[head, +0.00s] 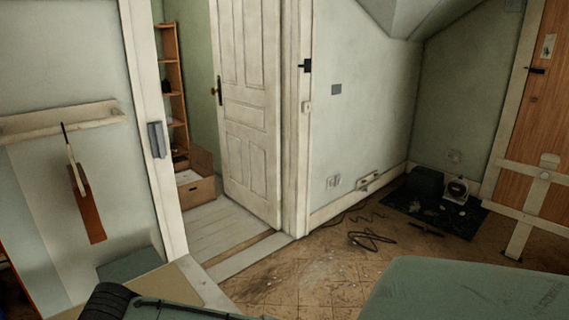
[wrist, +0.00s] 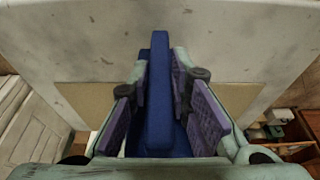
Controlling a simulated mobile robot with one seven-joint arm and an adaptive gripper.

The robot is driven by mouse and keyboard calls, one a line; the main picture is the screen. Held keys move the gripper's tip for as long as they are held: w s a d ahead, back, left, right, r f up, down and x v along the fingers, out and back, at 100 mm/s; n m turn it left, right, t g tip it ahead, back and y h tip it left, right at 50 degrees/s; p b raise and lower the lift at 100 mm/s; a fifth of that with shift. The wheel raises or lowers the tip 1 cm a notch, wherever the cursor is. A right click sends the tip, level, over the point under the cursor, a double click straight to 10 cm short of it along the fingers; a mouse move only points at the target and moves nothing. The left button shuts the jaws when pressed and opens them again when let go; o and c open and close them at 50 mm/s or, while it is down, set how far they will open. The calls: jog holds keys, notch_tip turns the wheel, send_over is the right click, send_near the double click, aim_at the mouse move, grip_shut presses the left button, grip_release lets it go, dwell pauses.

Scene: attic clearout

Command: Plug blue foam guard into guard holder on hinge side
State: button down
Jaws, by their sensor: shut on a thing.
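In the wrist view my gripper (wrist: 160,75) is shut on the blue foam guard (wrist: 158,95), a long upright blue block pinched between two purple-padded fingers. Its lower part is partly hidden by the fingers. In the head view neither the guard nor the gripper's fingers can be made out. The white panelled door (head: 251,110) stands open, with its handle on its left edge. The hinge-side door frame (head: 296,130) is to its right. It carries a small pale block (head: 307,106), possibly the guard holder, below a black fitting (head: 305,66). The guard is not seen touching either.
A grey fitting (head: 157,139) is on the left door frame. A wall shelf (head: 62,120) has a brush-like tool (head: 84,200) hanging from it. A cardboard box (head: 196,186) stands beyond the doorway. A dark cable (head: 370,238) lies on the floor near a dark mat (head: 425,207).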

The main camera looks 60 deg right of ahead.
jog(key=shift+r+p, duration=1.35)
jog(key=shift+r, duration=0.55)
